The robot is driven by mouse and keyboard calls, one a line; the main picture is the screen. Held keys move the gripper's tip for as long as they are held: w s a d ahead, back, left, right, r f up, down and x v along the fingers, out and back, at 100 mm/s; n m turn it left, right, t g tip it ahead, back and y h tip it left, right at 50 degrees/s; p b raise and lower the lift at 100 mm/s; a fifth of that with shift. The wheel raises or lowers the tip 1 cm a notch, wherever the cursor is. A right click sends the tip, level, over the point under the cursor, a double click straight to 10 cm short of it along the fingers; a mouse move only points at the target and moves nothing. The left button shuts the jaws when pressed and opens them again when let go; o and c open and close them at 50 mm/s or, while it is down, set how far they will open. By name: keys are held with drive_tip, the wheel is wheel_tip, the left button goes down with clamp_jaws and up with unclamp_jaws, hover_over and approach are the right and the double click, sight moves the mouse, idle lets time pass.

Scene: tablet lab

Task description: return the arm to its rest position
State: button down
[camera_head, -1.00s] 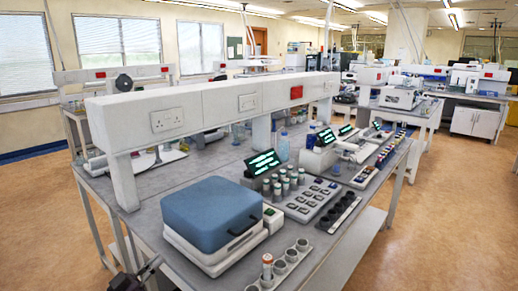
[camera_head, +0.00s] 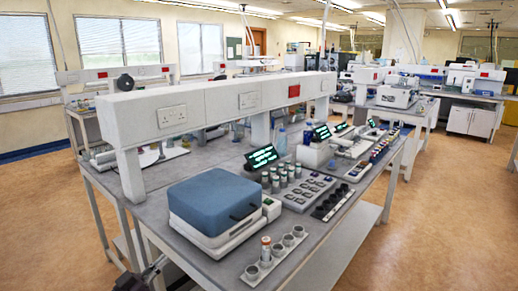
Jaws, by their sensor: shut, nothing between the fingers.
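My gripper (camera_head: 143,276) shows as a small dark shape at the bottom left edge, low beside the near left end of the lab bench (camera_head: 190,268). It is shut and empty. Only part of it is in the picture, and the rest of my arm is out of view. It is apart from the things on the bench top.
A blue-lidded instrument (camera_head: 213,200) stands near the bench's front left. A white rack (camera_head: 281,257) holds an orange-topped tube (camera_head: 266,246). Several capped vials (camera_head: 284,178) stand behind. A white overhead shelf (camera_head: 220,98) spans the bench. Open floor (camera_head: 440,220) lies to the right.

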drive_tip(key=w+d+f+n+g+p, duration=0.1)
drive_tip(key=w+d+f+g, duration=0.2)
drive_tip(key=d, duration=0.4)
drive_tip(key=w+d+f+n+g+y, duration=0.1)
drive_tip(key=w+d+f+g, duration=0.1)
drive_tip(key=d, duration=0.5)
drive_tip(key=w+d+f+n+g+p, duration=0.1)
drive_tip(key=w+d+f+g, duration=0.2)
drive_tip(key=d, duration=0.4)
drive_tip(key=shift+w+d+f+g+y+p, duration=0.15)
drive_tip(key=shift+w+f+g+y+p, duration=0.05)
drive_tip(key=shift+f+g, duration=0.2)
drive_tip(key=shift+w+d+f+g+y+p, duration=0.1)
drive_tip(key=shift+w+f+g+y+p, duration=0.15)
drive_tip(key=shift+f, duration=0.2)
drive_tip(key=s+d+f+n+g+y+p, duration=0.1)
drive_tip(key=s+d+f+g+y+p, duration=0.1)
drive_tip(key=d+y, duration=0.3)
drive_tip(key=s+d+f+n+g+y+p, duration=0.2)
drive_tip(key=d+f+g+y, duration=0.3)
drive_tip(key=d, duration=0.8)
drive_tip(key=shift+s+d+f+y, duration=0.25)
drive_tip(key=shift+s+d+y, duration=0.15)
drive_tip(key=shift+s+y, duration=0.3)
